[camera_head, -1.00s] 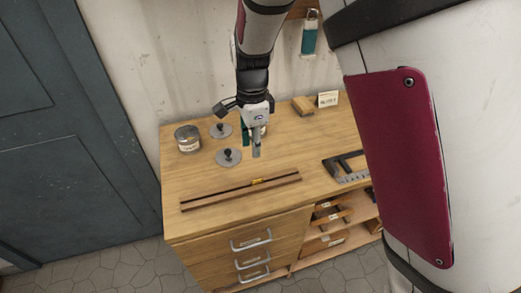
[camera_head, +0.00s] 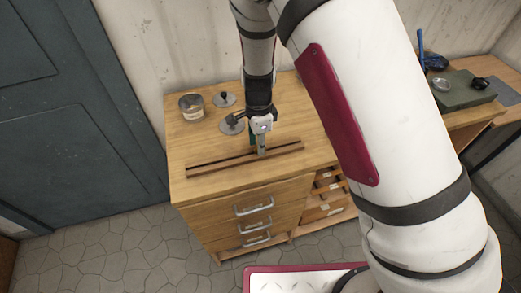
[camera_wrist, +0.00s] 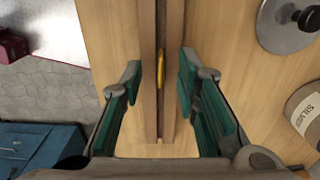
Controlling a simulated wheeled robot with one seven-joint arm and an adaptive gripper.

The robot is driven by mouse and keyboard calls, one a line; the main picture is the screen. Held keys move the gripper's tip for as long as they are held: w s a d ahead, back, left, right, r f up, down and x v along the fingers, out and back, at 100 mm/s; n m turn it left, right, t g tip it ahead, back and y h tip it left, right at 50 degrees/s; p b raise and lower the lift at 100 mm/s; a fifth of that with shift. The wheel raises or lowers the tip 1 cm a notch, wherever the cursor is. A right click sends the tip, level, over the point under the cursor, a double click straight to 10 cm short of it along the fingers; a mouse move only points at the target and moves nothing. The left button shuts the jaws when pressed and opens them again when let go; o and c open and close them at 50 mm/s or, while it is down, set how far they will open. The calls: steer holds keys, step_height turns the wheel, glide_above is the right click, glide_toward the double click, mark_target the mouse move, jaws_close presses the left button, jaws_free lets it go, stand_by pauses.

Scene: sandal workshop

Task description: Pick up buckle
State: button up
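A small yellow brass-coloured piece, which looks like the buckle (camera_wrist: 161,68), sits in the dark slot of a long wooden rail (camera_wrist: 147,100). The rail lies on the wooden bench top, and its left part shows in the head view (camera_head: 215,163). My gripper (camera_wrist: 158,88) is open and empty, with green-padded fingers on either side of the rail and the yellow piece a little beyond their tips. In the head view my gripper (camera_head: 261,150) points down at the rail and hides the yellow piece. I cannot tell whether the fingers touch the rail.
Drawers with metal handles (camera_head: 254,206) are below. My arm hides the bench's right part.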

steer(key=shift+f, duration=0.7)
jaws_close()
steer(key=shift+r, duration=0.15)
